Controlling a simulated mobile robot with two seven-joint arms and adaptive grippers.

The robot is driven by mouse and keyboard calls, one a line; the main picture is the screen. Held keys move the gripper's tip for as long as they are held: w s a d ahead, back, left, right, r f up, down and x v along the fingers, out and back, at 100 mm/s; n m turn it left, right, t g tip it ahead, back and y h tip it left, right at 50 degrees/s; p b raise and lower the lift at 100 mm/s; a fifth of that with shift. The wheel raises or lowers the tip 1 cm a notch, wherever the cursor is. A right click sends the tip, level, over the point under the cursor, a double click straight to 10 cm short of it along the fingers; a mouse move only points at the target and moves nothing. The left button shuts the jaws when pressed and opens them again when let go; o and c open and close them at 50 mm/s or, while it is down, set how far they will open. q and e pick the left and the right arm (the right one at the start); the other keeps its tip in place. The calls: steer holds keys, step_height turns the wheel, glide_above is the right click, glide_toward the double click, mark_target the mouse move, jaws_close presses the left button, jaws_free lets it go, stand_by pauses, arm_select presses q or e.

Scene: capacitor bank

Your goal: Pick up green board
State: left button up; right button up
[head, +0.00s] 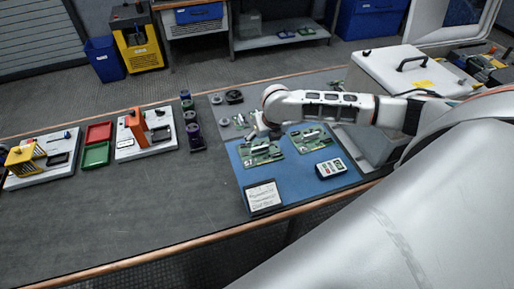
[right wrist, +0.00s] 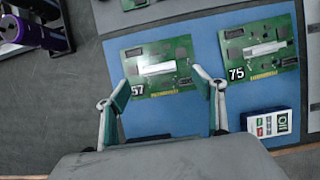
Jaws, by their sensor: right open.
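Two green boards lie flat on a blue mat (head: 290,190). The left green board, marked 57 (head: 262,154), also shows in the right wrist view (right wrist: 160,68). The right green board, marked 75 (head: 312,139), shows at the upper right of the right wrist view (right wrist: 258,47). My right gripper (right wrist: 162,88) is open, its two fingers apart on either side of the lower part of board 57, with nothing held between them. In the head view the right gripper (head: 262,132) hangs over the back edge of board 57. My left gripper is not in view.
A small white keypad device (head: 331,168) and a white label card (head: 262,196) lie on the mat. Purple cylinders (head: 192,128) stand left of it. Red (head: 98,132) and green trays (head: 96,154) lie further left. The front left table is clear.

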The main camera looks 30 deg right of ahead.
mark_target(260, 153)
steer(key=shift+w+f, duration=0.1)
steer(key=shift+f, duration=0.7)
steer(key=x, duration=0.3)
steer(key=shift+w+a+f, duration=0.2)
steer(key=shift+w+f, duration=0.05)
steer(key=shift+w+d+f, duration=0.1)
steer(key=shift+w+f, duration=0.15)
steer(key=shift+f, duration=0.25)
steer(key=c, duration=1.3)
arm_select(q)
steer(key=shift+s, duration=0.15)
arm_select(e)
steer(key=shift+o, duration=0.2)
